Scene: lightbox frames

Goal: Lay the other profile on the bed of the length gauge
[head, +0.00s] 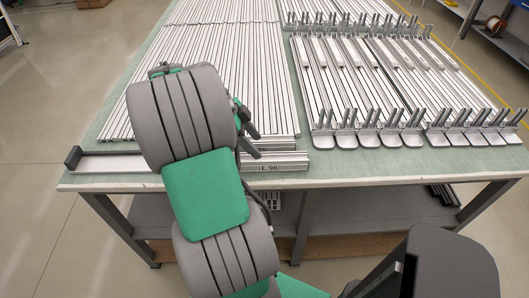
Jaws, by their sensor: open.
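The length gauge lies along the front edge of the table. Its dark end stop (73,157) is at the left, its pale bed (112,163) runs right, and a front plate marked "L 90" (270,168) is at the right end. My arm hides the middle of the bed. Silver profile ends (284,143) show just behind the right part of the gauge; I cannot tell whether a profile lies on the bed there. My gripper (259,146), partly hidden by my arm, is open above the right part of the gauge. No profile is visible between its fingers.
Many long profiles (245,65) lie side by side behind the gauge on the green-topped table (410,171). A clear strip of table runs along the right front edge.

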